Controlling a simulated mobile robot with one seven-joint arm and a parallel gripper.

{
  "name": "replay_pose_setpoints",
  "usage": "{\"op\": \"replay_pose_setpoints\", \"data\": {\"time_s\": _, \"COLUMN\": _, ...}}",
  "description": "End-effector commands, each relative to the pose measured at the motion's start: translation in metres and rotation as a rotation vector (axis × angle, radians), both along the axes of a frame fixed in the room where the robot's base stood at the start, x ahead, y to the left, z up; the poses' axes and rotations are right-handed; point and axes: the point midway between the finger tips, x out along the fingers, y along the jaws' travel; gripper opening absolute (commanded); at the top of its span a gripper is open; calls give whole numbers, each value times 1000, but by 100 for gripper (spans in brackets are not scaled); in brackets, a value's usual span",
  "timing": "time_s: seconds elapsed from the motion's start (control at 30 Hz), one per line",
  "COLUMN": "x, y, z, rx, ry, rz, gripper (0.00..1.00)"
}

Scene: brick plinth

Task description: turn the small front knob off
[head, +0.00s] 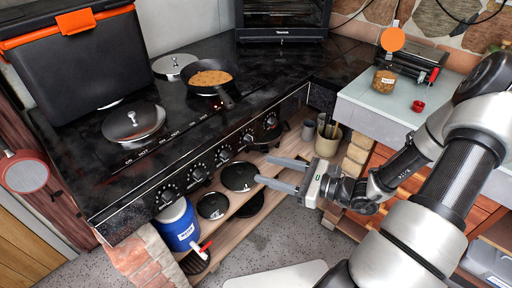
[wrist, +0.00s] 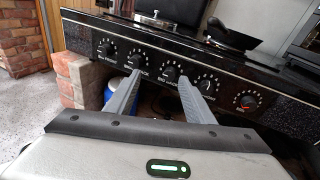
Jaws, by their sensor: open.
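A row of several black knobs runs along the black stove's front panel. In the wrist view they are the leftmost knob (wrist: 107,48), the second (wrist: 138,60), the third (wrist: 170,73), the fourth (wrist: 207,86) and the rightmost (wrist: 248,101). The head view shows the same row, from the leftmost knob (head: 168,195) to the rightmost (head: 270,122). Their labels are too small to tell surely which is small front. My gripper (head: 265,170) is open and empty, in front of the panel and apart from it. In the wrist view its fingers (wrist: 160,78) point toward the middle knobs.
A pan with food (head: 210,79) and a silver lid (head: 133,121) are on the stovetop (head: 90,155). Below the panel, a shelf holds dark pans (head: 239,176) and a blue container (head: 177,224). A grey counter (head: 375,105) stands right. Space before the panel looks clear.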

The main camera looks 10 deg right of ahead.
Motion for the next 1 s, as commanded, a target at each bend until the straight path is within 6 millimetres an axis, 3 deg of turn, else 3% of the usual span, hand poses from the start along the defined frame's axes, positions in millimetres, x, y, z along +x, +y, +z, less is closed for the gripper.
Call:
{"op": "replay_pose_setpoints", "data": {"time_s": 0.03, "x": 8, "y": -18, "z": -24, "rx": 79, "ry": 20, "rz": -106, "gripper": 49}}
{"op": "replay_pose_setpoints", "data": {"time_s": 0.1, "x": 17, "y": -38, "z": -40, "rx": 159, "ry": 41, "rz": -222, "gripper": 49}}
{"op": "replay_pose_setpoints", "data": {"time_s": 0.23, "x": 25, "y": -64, "z": -58, "rx": 250, "ry": 63, "rz": -358, "gripper": 49}}
{"op": "replay_pose_setpoints", "data": {"time_s": 0.33, "x": 28, "y": -71, "z": -63, "rx": 276, "ry": 69, "rz": -397, "gripper": 49}}
{"op": "replay_pose_setpoints", "data": {"time_s": 0.57, "x": 53, "y": -57, "z": -64, "rx": 278, "ry": 70, "rz": -397, "gripper": 49}}
{"op": "replay_pose_setpoints", "data": {"time_s": 1.0, "x": 136, "y": -9, "z": -65, "rx": 276, "ry": 69, "rz": -395, "gripper": 49}}
